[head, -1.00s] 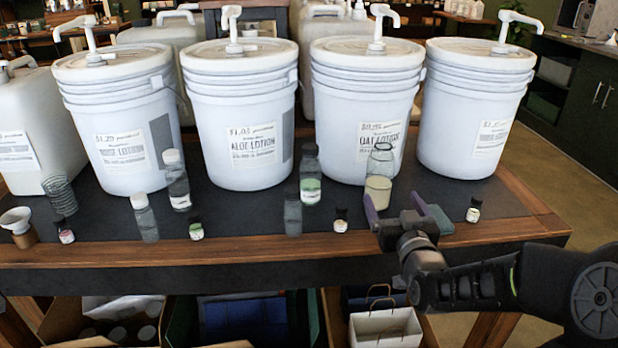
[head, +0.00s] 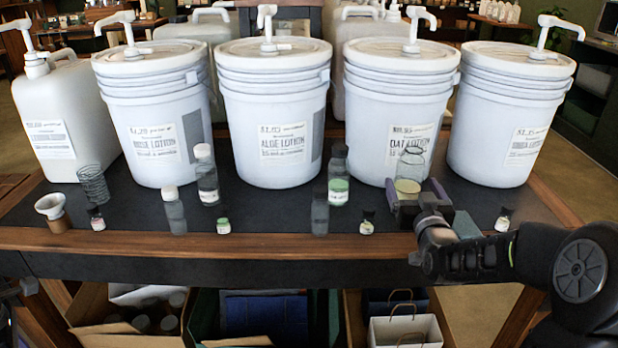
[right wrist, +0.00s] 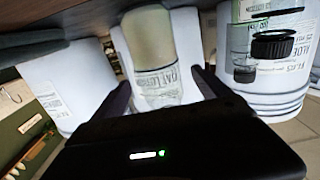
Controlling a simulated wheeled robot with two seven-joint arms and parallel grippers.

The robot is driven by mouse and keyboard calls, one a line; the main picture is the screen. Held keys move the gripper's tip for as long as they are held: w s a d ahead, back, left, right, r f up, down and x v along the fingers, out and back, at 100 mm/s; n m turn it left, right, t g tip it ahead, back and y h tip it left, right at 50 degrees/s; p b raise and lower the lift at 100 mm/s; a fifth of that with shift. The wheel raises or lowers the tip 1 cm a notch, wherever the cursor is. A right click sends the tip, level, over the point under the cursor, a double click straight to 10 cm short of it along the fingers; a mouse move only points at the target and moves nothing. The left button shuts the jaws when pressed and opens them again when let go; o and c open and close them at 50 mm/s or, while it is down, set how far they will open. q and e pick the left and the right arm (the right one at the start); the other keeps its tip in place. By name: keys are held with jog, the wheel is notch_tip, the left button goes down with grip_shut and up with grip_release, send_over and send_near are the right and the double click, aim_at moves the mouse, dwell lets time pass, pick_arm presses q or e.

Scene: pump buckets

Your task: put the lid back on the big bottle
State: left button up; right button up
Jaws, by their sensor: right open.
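A clear wide-necked bottle (head: 409,165) with cream-coloured contents stands upright on the table before the oat lotion bucket. No lid shows on its top. My right gripper (head: 415,196) is open at its lower part, with a finger on either side. In the right wrist view, where things appear upside down, the bottle (right wrist: 150,45) stands between the open fingers (right wrist: 165,85); I cannot tell whether they touch it. I cannot make out a loose lid. My left gripper is not in view; only a dark part of my left arm shows at the left edge.
A small black-capped bottle (head: 367,222) and a taller dark-capped bottle (head: 339,175) stand left of my right gripper. Another small bottle (head: 503,220) stands to its right. Large pump buckets (head: 400,100) line the back. The table's wooden front edge (head: 300,246) is close.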

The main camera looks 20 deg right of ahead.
jog(key=x, duration=0.4)
dwell(0.5)
jog(key=shift+r, duration=0.1)
grip_shut()
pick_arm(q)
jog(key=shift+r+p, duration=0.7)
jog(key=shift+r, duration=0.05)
pick_arm(e)
notch_tip(320, 180, up, 10)
jog(key=shift+r, duration=0.1)
dwell(0.4)
dwell(0.4)
jog(key=c, duration=0.7)
grip_release()
grip_shut()
